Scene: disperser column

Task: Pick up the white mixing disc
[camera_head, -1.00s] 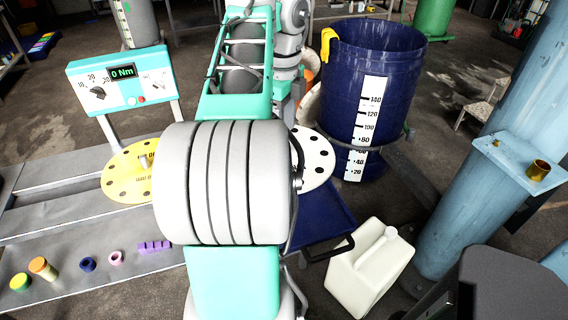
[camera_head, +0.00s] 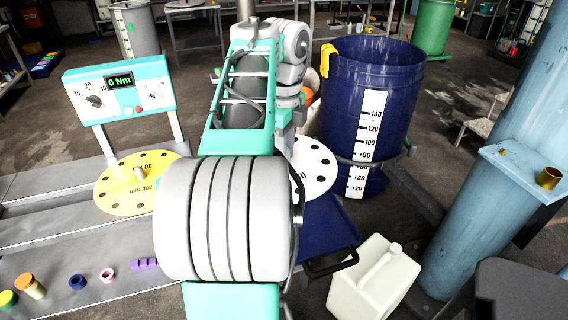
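The white mixing disc (camera_head: 315,169) is a flat white round plate with black holes near its rim. It shows to the right of my arm's big grey and teal link, which hides its left part. It appears to be over the blue cart (camera_head: 328,222). A yellow disc (camera_head: 128,186) of the same kind, with dark lettering, lies on the grey bench at left. My gripper is not visible; my arm's own links fill the middle of the view and hide what is behind them.
A tall blue drum (camera_head: 345,85) with a white scale and a yellow cloth stands behind the disc. A cream canister (camera_head: 372,280) stands on the floor in front. A light blue column (camera_head: 480,190) is at right. A torque display (camera_head: 122,88) stands at left.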

